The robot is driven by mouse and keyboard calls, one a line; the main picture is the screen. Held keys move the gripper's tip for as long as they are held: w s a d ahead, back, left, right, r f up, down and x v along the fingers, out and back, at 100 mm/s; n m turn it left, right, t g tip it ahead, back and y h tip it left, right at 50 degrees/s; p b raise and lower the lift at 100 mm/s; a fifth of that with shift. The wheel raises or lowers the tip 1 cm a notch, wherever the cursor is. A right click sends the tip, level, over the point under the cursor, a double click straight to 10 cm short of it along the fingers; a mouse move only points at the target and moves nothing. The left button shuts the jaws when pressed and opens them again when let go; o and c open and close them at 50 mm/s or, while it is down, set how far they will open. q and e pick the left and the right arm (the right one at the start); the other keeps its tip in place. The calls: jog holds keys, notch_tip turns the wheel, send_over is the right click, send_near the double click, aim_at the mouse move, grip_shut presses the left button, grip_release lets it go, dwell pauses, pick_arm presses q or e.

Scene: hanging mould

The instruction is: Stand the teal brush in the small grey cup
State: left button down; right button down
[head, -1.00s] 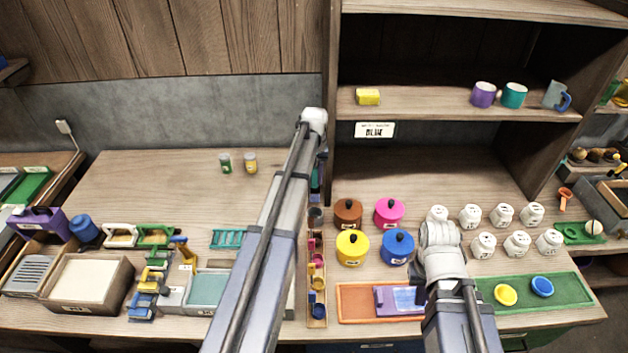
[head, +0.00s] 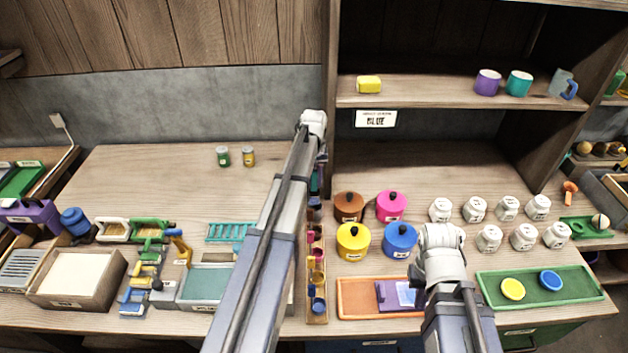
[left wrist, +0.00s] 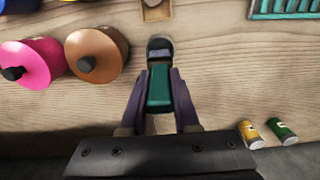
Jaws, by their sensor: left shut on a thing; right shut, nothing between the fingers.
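My left gripper (left wrist: 158,108) is shut on the teal brush (left wrist: 159,88), whose teal handle lies between the two fingers in the left wrist view. In the head view the brush (head: 316,178) shows as a teal strip beside my left arm. The brush's grey lower end overlaps the small dark grey cup (left wrist: 160,43); I cannot tell whether it is inside or just above it. The cup (head: 314,203) is partly hidden by my arm in the head view. My right gripper (head: 418,283) is shut and empty above the purple item, mostly hidden by its own arm.
A narrow wooden tray (head: 317,318) with small coloured cups lies in front of the grey cup. Brown (head: 349,206), pink (head: 391,206), yellow (head: 353,241) and blue (head: 400,240) lidded pots stand to its right. Two small jars (head: 223,156) stand at the back left, with clear table around.

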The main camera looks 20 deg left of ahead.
aim_at(314, 172)
pick_arm(q)
jog(key=shift+f+b, duration=2)
jog(key=shift+f, duration=0.3)
jog(key=c, duration=0.6)
grip_release()
jog(key=shift+r, duration=0.1)
notch_tip(314, 172, up, 8)
jog(key=p, duration=0.8)
jog(key=shift+f, duration=0.2)
